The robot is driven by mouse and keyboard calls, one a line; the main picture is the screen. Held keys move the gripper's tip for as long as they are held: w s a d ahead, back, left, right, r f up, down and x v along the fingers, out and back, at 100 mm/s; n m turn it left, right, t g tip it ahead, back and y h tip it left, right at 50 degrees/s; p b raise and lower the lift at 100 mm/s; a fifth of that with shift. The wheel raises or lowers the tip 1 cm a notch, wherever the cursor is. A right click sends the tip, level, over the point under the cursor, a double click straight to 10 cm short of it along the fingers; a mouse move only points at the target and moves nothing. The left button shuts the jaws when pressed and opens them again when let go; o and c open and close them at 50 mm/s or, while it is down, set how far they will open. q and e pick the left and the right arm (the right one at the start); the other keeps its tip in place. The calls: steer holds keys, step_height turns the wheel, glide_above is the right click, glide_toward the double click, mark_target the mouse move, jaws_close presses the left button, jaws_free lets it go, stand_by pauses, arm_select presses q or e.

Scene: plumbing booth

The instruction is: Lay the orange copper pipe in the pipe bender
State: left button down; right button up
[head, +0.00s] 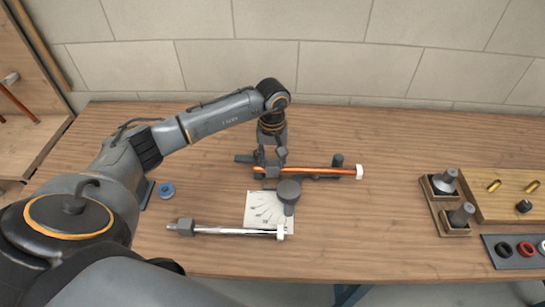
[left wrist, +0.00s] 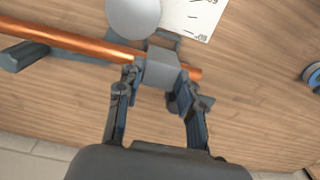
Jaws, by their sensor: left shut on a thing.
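The orange copper pipe (head: 318,170) lies along the grey pipe bender, beside its round grey former (head: 289,190). In the left wrist view the pipe (left wrist: 70,40) runs to a grey block (left wrist: 162,68) of the bender, and its short end shows past the block. My left gripper (head: 268,157) reaches down over the pipe's left end. In the left wrist view its fingers (left wrist: 160,84) stand on either side of the grey block, shut on it. The exact contact is partly hidden. The bender's shiny handle (head: 235,231) lies toward the front. My right gripper is not in view.
A paper angle scale (head: 256,212) lies by the former. A blue ring (head: 167,190) lies to the left. Grey fittings in a wooden holder (head: 447,219) and a board with brass pieces (head: 508,205) stand at the right. The table between bender and holder is clear.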

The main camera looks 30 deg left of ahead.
mark_target(273, 169)
arm_select(q)
steer(key=shift+f+b, duration=0.4)
steer(key=shift+f, duration=0.55)
steer(key=shift+f+b, duration=1.25)
steer(key=shift+f, duration=0.05)
jaws_free()
steer(key=shift+r+p, duration=1.2)
steer(key=shift+r, duration=1.35)
steer(key=shift+f, duration=0.1)
